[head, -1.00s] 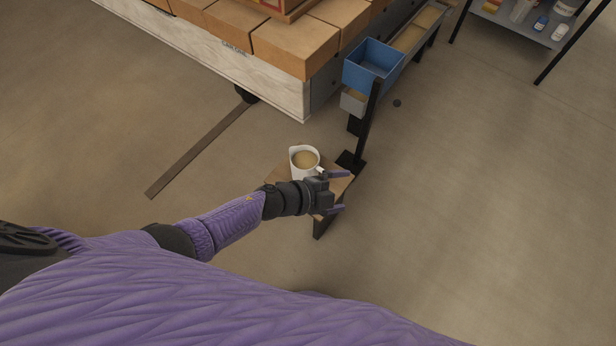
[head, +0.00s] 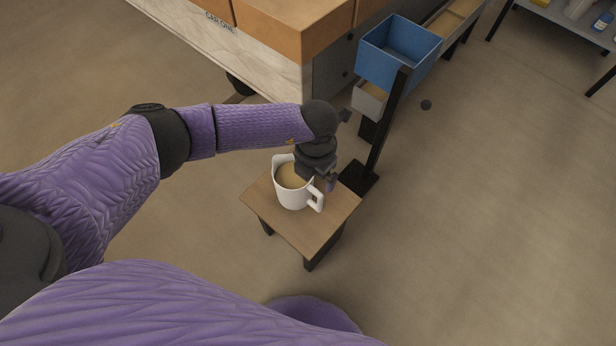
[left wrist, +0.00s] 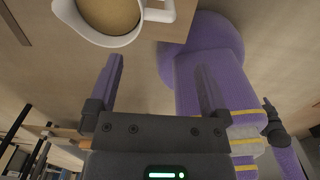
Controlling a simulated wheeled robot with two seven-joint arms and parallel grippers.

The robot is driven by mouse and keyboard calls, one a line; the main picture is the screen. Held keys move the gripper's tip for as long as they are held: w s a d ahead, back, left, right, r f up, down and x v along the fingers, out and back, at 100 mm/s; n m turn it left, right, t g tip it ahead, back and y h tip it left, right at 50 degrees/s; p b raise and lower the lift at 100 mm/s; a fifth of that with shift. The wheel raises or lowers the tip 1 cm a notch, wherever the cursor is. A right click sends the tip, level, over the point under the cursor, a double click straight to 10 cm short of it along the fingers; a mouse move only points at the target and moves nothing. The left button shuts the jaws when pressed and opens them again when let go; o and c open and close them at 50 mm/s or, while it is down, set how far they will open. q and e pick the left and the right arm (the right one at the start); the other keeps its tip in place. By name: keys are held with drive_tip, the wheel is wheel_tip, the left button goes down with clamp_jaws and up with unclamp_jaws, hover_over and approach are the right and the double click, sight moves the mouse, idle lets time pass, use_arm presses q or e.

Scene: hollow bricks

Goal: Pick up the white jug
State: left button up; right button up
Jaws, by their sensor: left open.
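The white jug (head: 294,200) stands upright on a small wooden stool (head: 312,237), with tan contents showing inside. Its handle points to the lower right in the head view. In the left wrist view the jug (left wrist: 104,41) is at the top left, cut off by the edge, with its handle toward the right. My left gripper (head: 328,182) is at the jug's far right side, by the handle, its fingers partly hidden in the head view. In the left wrist view the gripper (left wrist: 163,72) is open with nothing between its fingers. My right gripper is not in view.
A black post with a foot (head: 360,178) stands just behind the stool. A blue bin (head: 398,60) is at its top. A pale wooden platform with orange-brown blocks (head: 290,30) is behind. A grey shelf (head: 570,18) is at the far right. The floor right of the stool is clear.

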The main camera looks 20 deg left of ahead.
sight(315, 190)
use_arm(q)
drive_tip(key=f, duration=0.1)
drive_tip(key=f+b, duration=0.1)
drive_tip(key=shift+w+f, duration=0.3)
drive_tip(key=shift+f, duration=0.1)
wheel_tip(315, 190, down, 10)
drive_tip(key=b, duration=0.7)
drive_tip(key=shift+w+a+r, duration=0.15)
drive_tip(key=shift+r, duration=0.3)
clamp_jaws()
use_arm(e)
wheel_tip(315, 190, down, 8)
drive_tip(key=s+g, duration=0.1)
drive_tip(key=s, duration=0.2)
